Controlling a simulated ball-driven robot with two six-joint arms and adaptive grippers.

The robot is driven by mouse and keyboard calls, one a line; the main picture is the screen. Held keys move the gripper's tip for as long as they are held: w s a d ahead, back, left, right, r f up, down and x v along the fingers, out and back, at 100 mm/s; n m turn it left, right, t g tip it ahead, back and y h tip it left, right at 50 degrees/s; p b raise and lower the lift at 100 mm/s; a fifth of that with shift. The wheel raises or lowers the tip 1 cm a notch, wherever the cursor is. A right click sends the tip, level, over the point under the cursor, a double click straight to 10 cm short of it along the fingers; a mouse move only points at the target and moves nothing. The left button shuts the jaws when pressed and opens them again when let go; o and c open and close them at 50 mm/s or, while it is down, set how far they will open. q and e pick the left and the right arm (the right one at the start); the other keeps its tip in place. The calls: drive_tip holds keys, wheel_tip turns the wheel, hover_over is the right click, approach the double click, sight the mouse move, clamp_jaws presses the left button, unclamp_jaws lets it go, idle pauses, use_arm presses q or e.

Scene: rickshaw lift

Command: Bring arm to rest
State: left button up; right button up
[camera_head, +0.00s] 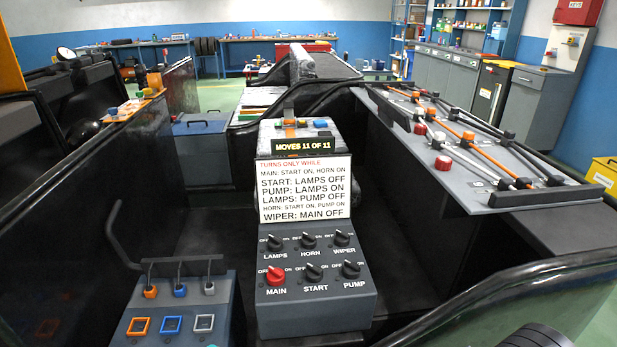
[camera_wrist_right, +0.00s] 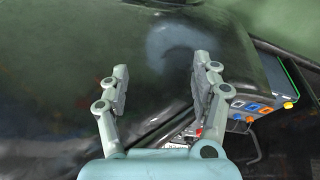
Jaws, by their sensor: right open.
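My right gripper (camera_wrist_right: 160,75) shows in the right wrist view. Its two fingers are spread apart with nothing between them, over a smooth dark panel (camera_wrist_right: 60,70). My left gripper is in neither view. In the head view, a grey control box (camera_head: 315,310) stands in the middle with several knobs. The MAIN knob (camera_head: 275,276) is red; the others are black. Their exact settings are too small to tell surely. A rule card (camera_head: 304,190) stands behind the knobs, under a sign (camera_head: 300,146) reading "MOVES 11 OF 11".
A switch box (camera_head: 175,325) with orange, blue and white squares stands left of the control box; it also shows in the right wrist view (camera_wrist_right: 250,107). A tilted rack (camera_head: 480,170) with rods is at right. A black rail (camera_head: 480,300) crosses the lower right.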

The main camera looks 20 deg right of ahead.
drive_tip(key=s+d+f+g+b, duration=0.1)
drive_tip(key=s+f+b, duration=0.25)
drive_tip(key=f, duration=0.95)
drive_tip(key=s+d+f+b, duration=0.15)
drive_tip(key=s+f, duration=0.35)
drive_tip(key=f, duration=0.8)
drive_tip(key=s+f+g+b, duration=0.1)
drive_tip(key=s+f+b, duration=0.3)
drive_tip(key=s+f, duration=0.8)
drive_tip(key=shift+a+b, duration=0.15)
drive_tip(key=shift+b, duration=0.2)
drive_tip(key=shift+f, duration=0.1)
